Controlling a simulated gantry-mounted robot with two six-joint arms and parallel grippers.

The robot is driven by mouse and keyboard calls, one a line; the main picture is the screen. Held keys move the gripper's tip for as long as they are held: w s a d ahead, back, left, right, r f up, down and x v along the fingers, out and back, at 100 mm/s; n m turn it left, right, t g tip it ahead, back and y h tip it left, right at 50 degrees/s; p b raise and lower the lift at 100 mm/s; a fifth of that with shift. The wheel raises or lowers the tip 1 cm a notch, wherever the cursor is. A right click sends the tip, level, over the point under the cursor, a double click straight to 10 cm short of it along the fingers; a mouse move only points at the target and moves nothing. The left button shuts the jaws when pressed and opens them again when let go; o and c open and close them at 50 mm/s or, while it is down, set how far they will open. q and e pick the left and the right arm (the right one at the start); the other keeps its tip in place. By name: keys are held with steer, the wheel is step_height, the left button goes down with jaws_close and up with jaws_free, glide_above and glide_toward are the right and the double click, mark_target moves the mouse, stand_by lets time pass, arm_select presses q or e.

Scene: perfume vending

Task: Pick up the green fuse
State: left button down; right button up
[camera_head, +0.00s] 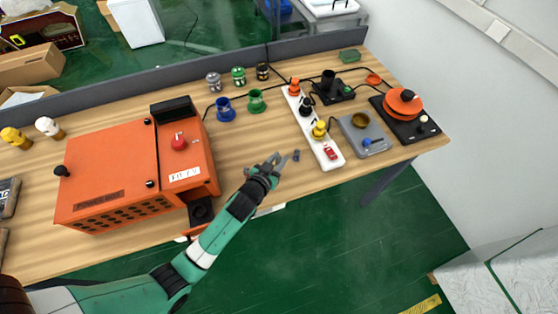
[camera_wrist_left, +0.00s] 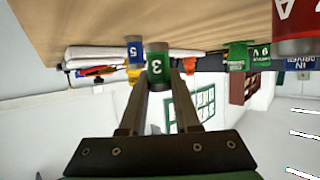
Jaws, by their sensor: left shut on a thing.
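A green fuse (camera_wrist_left: 158,70) marked with a 3 sits between the two fingers of my left gripper (camera_wrist_left: 160,82) in the left wrist view. The fingers are shut on it. In the head view my left gripper (camera_head: 275,160) is low over the front of the wooden table, between the orange box and the white power strip; the fuse is too small to make out there. A small blue fuse (camera_head: 296,155) stands just right of the fingertips; it also shows in the left wrist view (camera_wrist_left: 134,52), marked 5. My right gripper is not in view.
The orange box (camera_head: 110,180) stands on the left. The white power strip (camera_head: 313,127) with plugs, a grey tray (camera_head: 377,143) and an orange-topped device (camera_head: 405,103) are on the right. Blue (camera_head: 225,112) and green (camera_head: 256,101) holders stand behind.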

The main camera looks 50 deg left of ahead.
arm_select(q)
steer(key=s+a+r+p, duration=0.1)
steer(key=s+r+p, duration=0.4)
steer(key=s+r, duration=0.5)
steer(key=s, duration=0.4)
steer(key=shift+a+r, duration=0.2)
steer(key=shift+r, duration=0.05)
